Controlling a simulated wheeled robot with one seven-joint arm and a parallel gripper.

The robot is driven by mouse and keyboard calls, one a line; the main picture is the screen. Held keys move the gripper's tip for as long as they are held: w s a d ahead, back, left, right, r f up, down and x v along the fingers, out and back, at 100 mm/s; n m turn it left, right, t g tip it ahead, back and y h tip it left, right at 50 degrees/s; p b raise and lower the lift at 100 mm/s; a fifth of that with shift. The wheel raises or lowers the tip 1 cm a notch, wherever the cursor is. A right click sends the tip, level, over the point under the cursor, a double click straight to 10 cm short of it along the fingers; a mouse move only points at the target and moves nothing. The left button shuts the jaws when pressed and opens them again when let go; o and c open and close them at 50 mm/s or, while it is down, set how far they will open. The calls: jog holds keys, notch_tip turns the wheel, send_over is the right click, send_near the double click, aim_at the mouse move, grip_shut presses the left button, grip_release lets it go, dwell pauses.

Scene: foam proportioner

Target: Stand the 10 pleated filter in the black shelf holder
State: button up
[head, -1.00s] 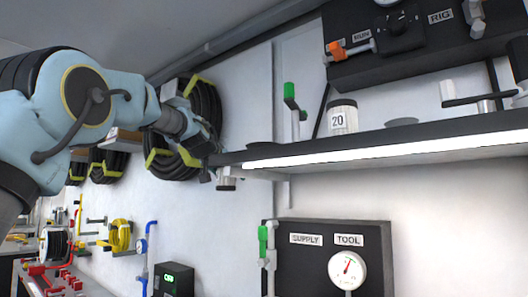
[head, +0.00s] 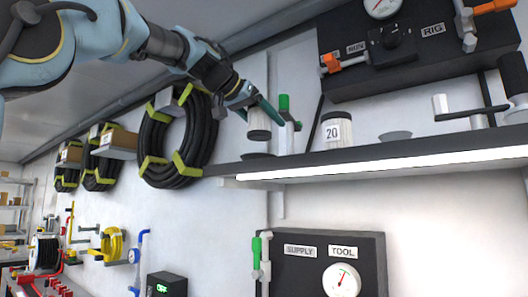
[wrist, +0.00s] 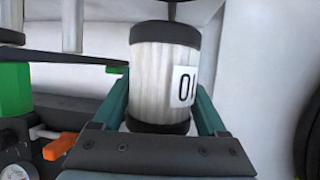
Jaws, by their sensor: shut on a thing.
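My gripper (head: 255,103) is shut on a pleated filter. In the head view the pale filter (head: 258,124) hangs upright below the fingers, a little above the left end of the shelf. The wrist view shows the same filter (wrist: 160,72) between the teal fingers, with black end caps and a white label, only partly visible. A black, shallow dish-like holder (head: 258,156) sits on the shelf almost directly below the filter, with a gap between them. A second filter labelled 20 (head: 337,133) stands farther right on the shelf.
The shelf (head: 330,158) has a lit front edge. A grey dish (head: 395,135) is right of filter 20. A green-handled valve (head: 286,105) stands close beside the held filter. A dark panel with valves and a gauge (head: 390,50) hangs above. A coiled hose (head: 150,150) hangs left.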

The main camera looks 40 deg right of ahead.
aim_at(260, 139)
jog(key=shift+f, duration=3.05)
jog(key=o, duration=1.5)
jog(key=b+v, duration=0.4)
jog(key=v, duration=0.8)
jog(key=shift+f, duration=0.1)
